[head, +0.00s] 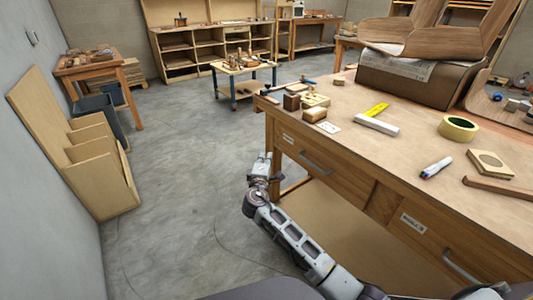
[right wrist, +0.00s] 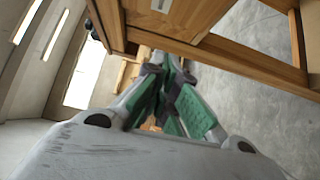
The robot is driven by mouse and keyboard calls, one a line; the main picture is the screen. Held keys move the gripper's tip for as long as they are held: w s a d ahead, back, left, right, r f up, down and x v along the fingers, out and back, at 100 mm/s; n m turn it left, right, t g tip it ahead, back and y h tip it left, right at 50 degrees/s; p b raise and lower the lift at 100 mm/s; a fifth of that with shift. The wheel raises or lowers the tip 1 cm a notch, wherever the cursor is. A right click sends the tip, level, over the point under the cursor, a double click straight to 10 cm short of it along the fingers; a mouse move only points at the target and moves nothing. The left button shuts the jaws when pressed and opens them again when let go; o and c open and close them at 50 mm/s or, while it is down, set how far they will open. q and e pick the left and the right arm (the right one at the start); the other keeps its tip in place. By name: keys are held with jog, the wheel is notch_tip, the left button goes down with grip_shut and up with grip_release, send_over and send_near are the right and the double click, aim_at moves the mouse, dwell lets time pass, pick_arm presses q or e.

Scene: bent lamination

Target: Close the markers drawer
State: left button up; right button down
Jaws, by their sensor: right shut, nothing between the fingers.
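The wooden workbench (head: 345,122) has two drawer fronts facing me. The nearer, right-hand front (head: 428,245) has a white label (head: 413,223), too small to read surely but perhaps the markers one, and a metal handle (head: 460,268). It looks about flush, with no open interior visible. The farther drawer front (head: 335,172) also looks flush and has a handle (head: 315,163). My right gripper (head: 261,163) is shut and empty, beside the bench's far-left corner and apart from both handles. In the right wrist view its green-padded fingers (right wrist: 177,68) are together near bench wood. My left gripper is out of view.
On the bench top are a marker pen (head: 436,167), a tape roll (head: 458,128), a yellow-and-white tool (head: 376,120) and wooden blocks (head: 292,101). A wooden rack (head: 105,180) stands by the left wall. The floor (head: 190,190) between rack and bench is clear.

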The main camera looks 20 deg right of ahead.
jog(key=shift+s+a, duration=0.2)
jog(key=shift+s, duration=0.25)
dwell(0.4)
